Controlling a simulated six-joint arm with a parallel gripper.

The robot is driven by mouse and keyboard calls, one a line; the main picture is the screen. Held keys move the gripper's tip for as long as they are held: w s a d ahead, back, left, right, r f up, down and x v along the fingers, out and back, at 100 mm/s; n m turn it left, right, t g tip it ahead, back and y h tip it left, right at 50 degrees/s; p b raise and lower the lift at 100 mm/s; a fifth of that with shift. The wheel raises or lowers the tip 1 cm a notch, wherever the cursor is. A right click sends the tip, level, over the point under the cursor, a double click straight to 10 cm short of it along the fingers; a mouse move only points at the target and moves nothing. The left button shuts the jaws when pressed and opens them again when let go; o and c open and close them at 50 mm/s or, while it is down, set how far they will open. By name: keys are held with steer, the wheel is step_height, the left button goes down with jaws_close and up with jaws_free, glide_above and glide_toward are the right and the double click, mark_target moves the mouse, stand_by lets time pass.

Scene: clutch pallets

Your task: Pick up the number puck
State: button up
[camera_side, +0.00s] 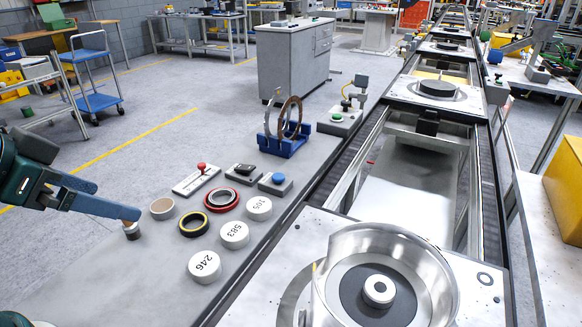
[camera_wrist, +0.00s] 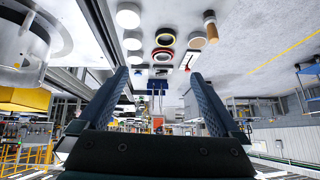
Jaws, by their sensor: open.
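Three white number pucks lie flat in a row on the grey bench in the side view: one marked 246 (camera_side: 205,266), one marked 583 (camera_side: 234,235) and one (camera_side: 259,208) whose number is hard to read. In the wrist view the white pucks (camera_wrist: 128,15) show at the upper left, numbers not legible. My gripper (camera_side: 118,201) is at the left in the side view, left of the pucks and apart from them. In the wrist view its blue fingers (camera_wrist: 159,73) are spread wide with nothing between them.
A beige ring (camera_side: 162,208), a yellow-black ring (camera_side: 193,224) and a red ring (camera_side: 222,200) lie nearby. A blue rack (camera_side: 285,146) stands behind. A metal housing (camera_side: 441,285) sits on the conveyor, right.

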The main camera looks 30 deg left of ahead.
steer(key=w+a+r+m+t+y, duration=0.1)
steer(key=w+a+r+m+t, duration=0.1)
steer(key=w, duration=0.3)
steer(key=w+a+r+m+t, duration=0.1)
steer(key=w+r+m+t, duration=0.1)
steer(key=w+t, duration=0.15)
steer(key=m+g+h, duration=0.8)
steer(key=h, duration=0.3)
glide_toward(203, 263)
steer(key=d, duration=0.1)
steer(key=w+d, duration=0.1)
steer(key=d+f, duration=0.1)
steer(key=shift+w+d+t, duration=0.1)
steer(key=shift+w+t, duration=0.1)
steer(key=shift+t, duration=0.05)
steer(key=shift+s+f+n, duration=0.15)
steer(key=shift+f+n, duration=0.25)
steer(key=shift+f, duration=0.2)
steer(key=shift+x, duration=2.3)
steer(key=shift+a+f, duration=0.1)
steer(key=shift+a, duration=0.1)
steer(key=c, duration=1.4)
